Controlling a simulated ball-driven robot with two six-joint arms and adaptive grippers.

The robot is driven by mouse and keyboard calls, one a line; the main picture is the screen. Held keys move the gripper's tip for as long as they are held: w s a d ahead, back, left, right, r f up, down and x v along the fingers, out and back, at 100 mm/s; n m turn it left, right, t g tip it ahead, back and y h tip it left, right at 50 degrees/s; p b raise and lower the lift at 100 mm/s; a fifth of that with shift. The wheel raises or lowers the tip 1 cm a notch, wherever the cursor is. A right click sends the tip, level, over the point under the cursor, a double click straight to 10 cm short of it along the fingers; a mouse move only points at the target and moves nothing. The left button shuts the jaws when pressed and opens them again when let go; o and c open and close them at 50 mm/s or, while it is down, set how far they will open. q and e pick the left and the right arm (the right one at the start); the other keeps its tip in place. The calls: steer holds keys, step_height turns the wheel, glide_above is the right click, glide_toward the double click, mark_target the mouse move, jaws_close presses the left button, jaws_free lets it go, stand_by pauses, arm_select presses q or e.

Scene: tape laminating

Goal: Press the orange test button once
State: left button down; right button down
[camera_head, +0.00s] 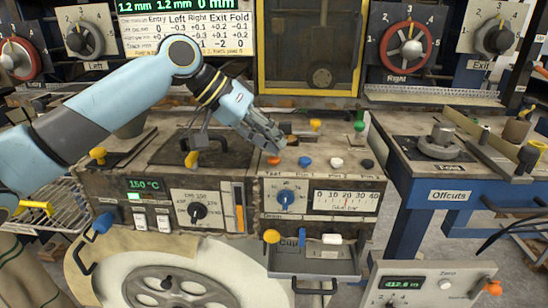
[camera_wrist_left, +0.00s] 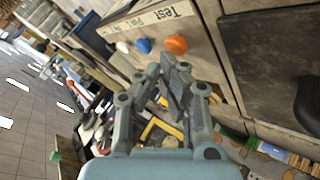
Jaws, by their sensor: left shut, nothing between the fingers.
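The orange test button (camera_head: 273,160) is a small round knob at the left end of a row on the front edge of the machine's upper face, by the label "Test". It also shows in the left wrist view (camera_wrist_left: 175,45), just beyond my fingertips. My left gripper (camera_head: 277,142) is shut and empty, its tips close above and behind the button in the head view. In the left wrist view the gripper (camera_wrist_left: 174,75) points toward the button; I cannot tell whether they touch. My right gripper is not in view.
Beside the orange button stand a blue button (camera_head: 304,161), a white one (camera_head: 336,162) and a black one (camera_head: 367,163). Below are a blue dial (camera_head: 286,198) and a gauge (camera_head: 346,201). A green knob (camera_head: 359,125) stands behind to the right.

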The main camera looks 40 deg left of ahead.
arm_select(q)
steer(key=shift+f, duration=0.55)
stand_by(0.4)
steer(key=shift+r, duration=0.1)
steer(key=shift+r+p, duration=0.9)
steer(key=shift+p, duration=0.15)
step_height(320, 180, up, 5)
steer(key=p, duration=0.5)
steer(key=shift+r, duration=0.1)
stand_by(0.5)
